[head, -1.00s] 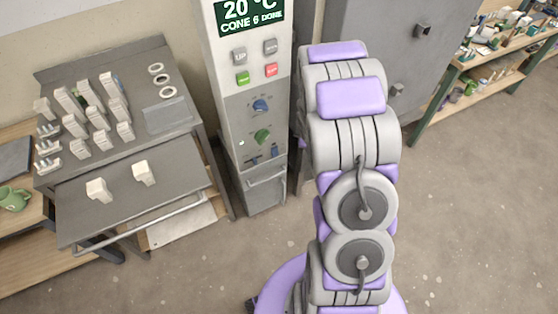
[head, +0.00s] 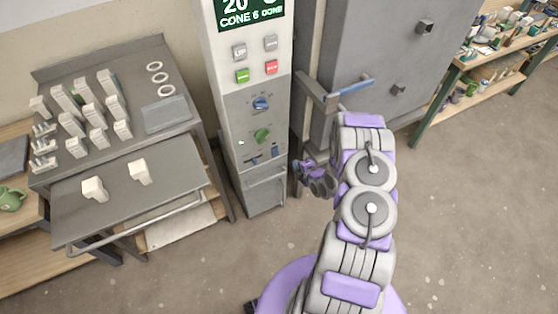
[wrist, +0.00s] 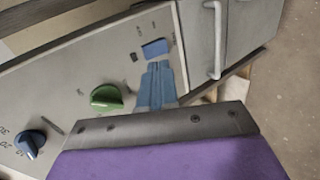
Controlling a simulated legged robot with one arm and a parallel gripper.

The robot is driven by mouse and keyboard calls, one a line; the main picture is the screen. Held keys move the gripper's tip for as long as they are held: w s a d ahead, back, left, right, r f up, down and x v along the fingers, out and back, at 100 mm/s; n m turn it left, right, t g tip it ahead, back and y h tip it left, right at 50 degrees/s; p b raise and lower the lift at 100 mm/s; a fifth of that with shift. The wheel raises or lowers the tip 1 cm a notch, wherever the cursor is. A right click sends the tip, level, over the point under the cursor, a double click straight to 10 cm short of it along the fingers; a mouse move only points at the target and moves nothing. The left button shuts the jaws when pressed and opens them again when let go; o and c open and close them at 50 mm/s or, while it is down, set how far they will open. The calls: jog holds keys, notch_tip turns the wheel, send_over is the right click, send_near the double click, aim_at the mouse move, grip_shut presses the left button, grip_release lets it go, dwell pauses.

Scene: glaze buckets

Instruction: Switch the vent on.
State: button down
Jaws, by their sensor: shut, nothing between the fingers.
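I cannot read which is the vent's. Contact cannot be told; the fingers may hide the other switch.
A grey cabinet (head: 375,60) with a handle (head: 350,87) stands close right of the column. A bar handle (head: 265,178) is below the switches. A grey workbench (head: 130,185) with pale blocks is at left. Open floor (head: 465,210) lies to the right.

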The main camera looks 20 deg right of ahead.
aim_at(276, 155)
jog(key=shift+s+a+f+n+t+b, duration=0.15)
jog(key=shift+s+a+f+t, duration=0.3)
jog(key=shift+f, duration=0.25)
jog(key=shift+s+a+f+n+t+b, duration=0.1)
jog(key=shift+s+a+f+t, duration=0.25)
jog(key=shift+a+f+t, duration=0.25)
jog(key=shift+s+a+f+n+t+b, duration=0.15)
jog(key=shift+s+a+f+t, duration=0.25)
jog(key=shift+f, duration=0.35)
jog(key=b+x, duration=0.3)
jog(key=x, duration=1)
jog(key=shift+w+f, duration=0.1)
jog(key=shift+w, duration=0.4)
jog(key=shift+a, duration=0.15)
